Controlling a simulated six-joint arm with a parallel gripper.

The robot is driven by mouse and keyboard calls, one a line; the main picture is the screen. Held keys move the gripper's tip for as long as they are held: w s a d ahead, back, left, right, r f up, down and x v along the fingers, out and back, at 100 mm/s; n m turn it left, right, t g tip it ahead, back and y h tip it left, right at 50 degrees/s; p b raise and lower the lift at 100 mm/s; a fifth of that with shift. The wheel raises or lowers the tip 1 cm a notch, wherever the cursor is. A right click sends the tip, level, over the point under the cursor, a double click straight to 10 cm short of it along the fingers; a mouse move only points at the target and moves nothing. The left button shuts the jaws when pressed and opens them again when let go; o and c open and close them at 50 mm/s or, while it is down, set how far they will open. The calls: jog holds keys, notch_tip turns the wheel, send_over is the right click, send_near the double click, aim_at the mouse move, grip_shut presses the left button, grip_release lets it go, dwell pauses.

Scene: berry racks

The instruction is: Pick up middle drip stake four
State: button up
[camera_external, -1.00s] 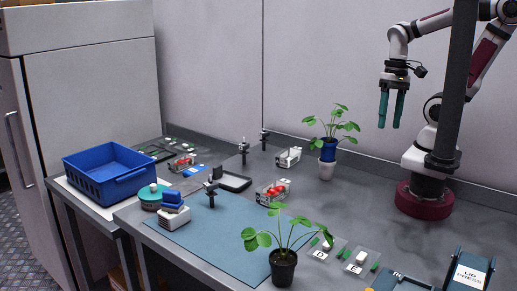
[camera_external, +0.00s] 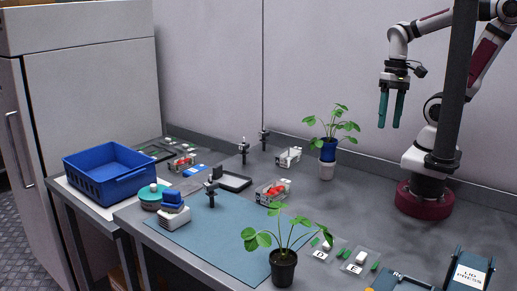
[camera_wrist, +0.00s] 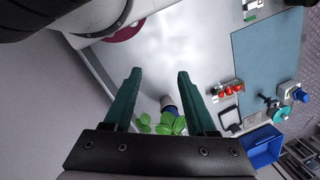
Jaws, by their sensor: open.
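My gripper (camera_external: 390,124) is open and empty, fingers pointing down, high above the right part of the bench. In the wrist view its two green fingers (camera_wrist: 159,74) stand apart with nothing between them. I cannot tell for sure which thing is middle drip stake four. Clear cards with small green and white pieces, a left card (camera_external: 320,254) and a right card (camera_external: 354,268), lie at the front of the bench; their marks are too small to read surely. Small dark upright holders (camera_external: 211,194) stand farther left. The gripper is far from all of these.
A potted plant (camera_external: 284,268) stands at the front, another (camera_external: 328,150) at the back in a blue and white pot. A berry punnet (camera_external: 271,193), blue mat (camera_external: 228,262), blue crate (camera_external: 92,188) and lid press (camera_external: 468,272) are around. The bench centre right is clear.

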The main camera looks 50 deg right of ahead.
jog(key=o, duration=0.4)
jog(key=n+t, duration=0.6)
jog(key=t, duration=0.8)
send_near(244, 144)
jog(key=shift+h, duration=0.4)
jog(key=x, duration=1)
jog(key=shift+w+a, duration=0.2)
jog(key=shift+w, duration=0.05)
jog(key=shift+c, duration=0.3)
